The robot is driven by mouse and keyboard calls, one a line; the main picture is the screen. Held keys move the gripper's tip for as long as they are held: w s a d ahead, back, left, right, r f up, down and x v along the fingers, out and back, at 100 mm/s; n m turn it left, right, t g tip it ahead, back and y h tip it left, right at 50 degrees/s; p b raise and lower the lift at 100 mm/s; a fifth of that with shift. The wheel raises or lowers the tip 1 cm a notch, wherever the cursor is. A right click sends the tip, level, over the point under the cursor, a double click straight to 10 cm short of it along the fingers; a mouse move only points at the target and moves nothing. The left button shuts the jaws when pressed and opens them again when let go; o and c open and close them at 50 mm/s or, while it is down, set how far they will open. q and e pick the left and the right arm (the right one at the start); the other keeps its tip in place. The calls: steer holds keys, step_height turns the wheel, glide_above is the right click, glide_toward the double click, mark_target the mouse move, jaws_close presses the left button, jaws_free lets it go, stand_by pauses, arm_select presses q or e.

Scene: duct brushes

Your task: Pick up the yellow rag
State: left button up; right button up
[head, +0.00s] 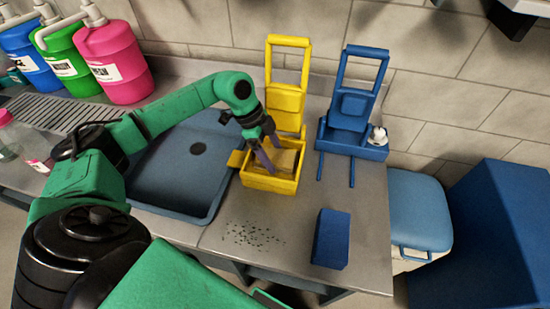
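A yellow caddy (270,184) with a tall upright handle frame stands on the steel counter, right of the sink. A small yellow piece (236,158) sticks out at its left rim; I cannot tell whether it is the yellow rag or part of the caddy. The caddy's inside looks yellowish-tan, and no rag stands out clearly there. My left gripper (272,157) points down over the caddy's opening, with its two purple fingers apart and nothing seen between them. The fingers partly hide the inside. My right gripper is not in view.
A blue caddy (372,151) with a white item stands to the right. A blue block (331,238) and scattered dark bits (251,234) lie on the front counter. The dark sink (170,185) is left. Pink, green and blue jugs (113,62) stand at the back left.

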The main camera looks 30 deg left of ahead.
mark_target(273, 156)
arm_select(q)
steer(key=c, duration=0.5)
steer(key=shift+r, duration=0.25)
step_height(273, 156, up, 20)
steer(key=shift+r+b, duration=0.1)
steer(key=shift+b, duration=0.55)
